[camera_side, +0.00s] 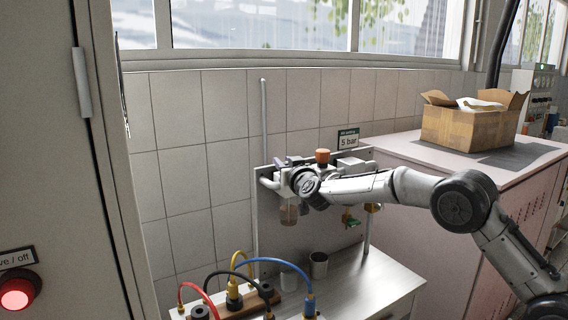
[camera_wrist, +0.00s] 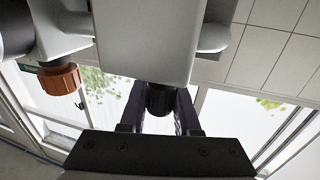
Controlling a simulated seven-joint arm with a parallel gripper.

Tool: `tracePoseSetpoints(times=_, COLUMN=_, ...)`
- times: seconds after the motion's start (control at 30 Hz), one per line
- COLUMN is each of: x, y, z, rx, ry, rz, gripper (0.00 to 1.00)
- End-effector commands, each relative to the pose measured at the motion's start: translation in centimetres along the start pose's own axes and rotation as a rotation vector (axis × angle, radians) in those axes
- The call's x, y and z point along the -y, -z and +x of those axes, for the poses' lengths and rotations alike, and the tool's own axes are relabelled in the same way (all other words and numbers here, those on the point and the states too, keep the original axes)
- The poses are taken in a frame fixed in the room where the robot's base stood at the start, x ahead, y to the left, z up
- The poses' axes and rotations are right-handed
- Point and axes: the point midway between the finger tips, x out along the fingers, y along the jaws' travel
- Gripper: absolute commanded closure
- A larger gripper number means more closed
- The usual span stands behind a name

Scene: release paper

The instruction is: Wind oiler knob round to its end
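The black oiler knob (camera_wrist: 160,100) shows in the wrist view under a large grey housing (camera_wrist: 140,40). My gripper (camera_wrist: 161,108) has one dark finger on each side of this knob, with no clear gap at the fingertips. In the side view my gripper (camera_side: 300,183) is at the front of the wall-mounted air unit, and its wrist hides the knob and fingertips. A clear bowl (camera_side: 289,211) hangs below there. An orange knob (camera_side: 323,156) stands on top of the unit, and in the wrist view it (camera_wrist: 60,79) is at the left, apart from my fingers.
A "5 bar" sign (camera_side: 348,140) is behind the unit. A cardboard box (camera_side: 465,128) sits on the cabinet at right. A grey door (camera_side: 60,150) fills the left.

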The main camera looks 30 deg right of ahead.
Motion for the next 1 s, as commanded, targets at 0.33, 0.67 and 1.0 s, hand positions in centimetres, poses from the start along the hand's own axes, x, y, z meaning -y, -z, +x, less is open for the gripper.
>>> tracePoseSetpoints(times=0.33, x=0.00, y=-0.01, z=-0.02, rx=0.000, ry=-0.005, rz=0.001, gripper=1.00)
tracePoseSetpoints(times=0.67, x=-0.19, y=-0.02, z=-0.05, rx=-0.001, ry=-0.110, rz=0.003, gripper=1.00)
tracePoseSetpoints(times=1.0, x=-0.81, y=-0.13, z=-0.19, rx=-0.002, ry=-0.333, rz=0.002, gripper=1.00)
